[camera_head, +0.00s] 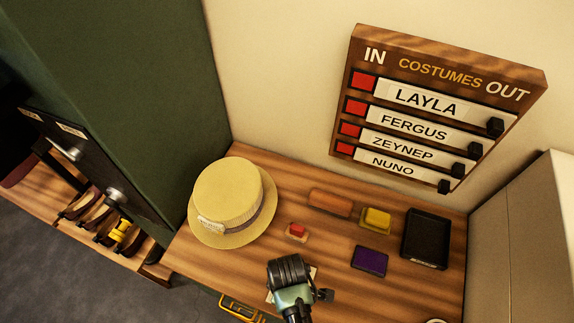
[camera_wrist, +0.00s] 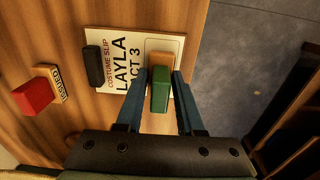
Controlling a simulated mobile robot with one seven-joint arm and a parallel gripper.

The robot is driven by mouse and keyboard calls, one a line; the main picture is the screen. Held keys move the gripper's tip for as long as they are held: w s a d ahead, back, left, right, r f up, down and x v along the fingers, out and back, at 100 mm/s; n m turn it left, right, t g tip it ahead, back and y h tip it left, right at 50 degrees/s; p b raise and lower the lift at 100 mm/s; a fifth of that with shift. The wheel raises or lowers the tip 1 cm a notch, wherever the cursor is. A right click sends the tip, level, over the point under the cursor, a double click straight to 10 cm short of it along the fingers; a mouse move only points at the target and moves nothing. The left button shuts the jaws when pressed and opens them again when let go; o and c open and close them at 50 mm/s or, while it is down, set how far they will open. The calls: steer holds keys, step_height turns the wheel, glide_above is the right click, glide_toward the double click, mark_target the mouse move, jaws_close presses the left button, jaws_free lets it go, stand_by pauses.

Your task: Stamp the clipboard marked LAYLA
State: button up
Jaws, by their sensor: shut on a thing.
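My gripper (camera_wrist: 163,76) is shut on a green-handled stamp (camera_wrist: 160,92) with a pale wooden base. The clipboard marked LAYLA (camera_wrist: 106,42) lies on the table, its white slip reading COSTUME SLIP, LAYLA, ACT 3, with a black clip (camera_wrist: 94,66) at one edge. The stamp base is over the right part of the slip; I cannot tell whether it touches the paper. In the head view my gripper (camera_head: 291,279) hides most of the clipboard (camera_head: 313,271), and the held stamp is not visible there.
A red-handled stamp marked ISSUED (camera_wrist: 35,97) lies left of the clipboard. A straw hat (camera_head: 232,198), a brown block (camera_head: 330,202), a yellow block (camera_head: 376,219), a purple pad (camera_head: 369,261) and a black tray (camera_head: 425,238) stand around. The names board (camera_head: 430,125) hangs above.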

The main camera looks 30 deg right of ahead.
steer(key=shift+f, duration=0.5)
stand_by(1.4)
step_height(320, 180, up, 7)
steer(key=p, duration=0.7)
steer(key=shift+r, duration=0.1)
stand_by(0.8)
